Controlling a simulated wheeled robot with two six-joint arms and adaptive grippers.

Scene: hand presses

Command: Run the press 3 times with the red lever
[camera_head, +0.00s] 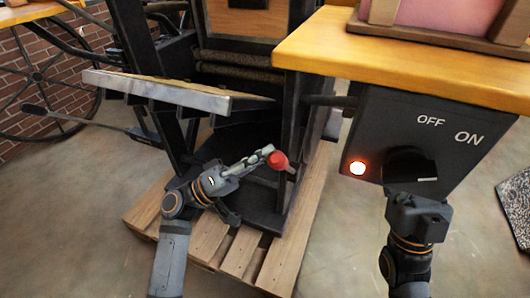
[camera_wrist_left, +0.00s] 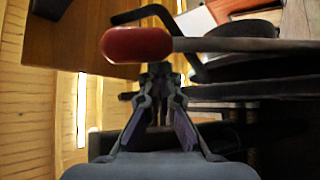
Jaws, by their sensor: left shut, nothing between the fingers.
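The press (camera_head: 240,90) is a dark frame standing on a wooden pallet. Its red lever knob (camera_head: 278,160) sits at the end of a short rod low on the press front. My left gripper (camera_head: 262,154) is shut and empty, with its fingertips right beside the knob; whether they touch it is unclear. In the left wrist view the red knob (camera_wrist_left: 137,45) lies across the top, its rod running right, and the shut fingertips (camera_wrist_left: 160,72) are just below it. My right gripper (camera_head: 413,190) is at the black dial (camera_head: 410,163) on the control box; its fingers are hidden.
The dark control box (camera_head: 365,125) reads OFF and ON and has a lit orange-white lamp (camera_head: 357,168). It hangs under a yellow wooden tabletop (camera_head: 420,70). A metal-edged shelf (camera_head: 160,90) juts left from the press. The wooden pallet (camera_head: 205,240) lies underneath.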

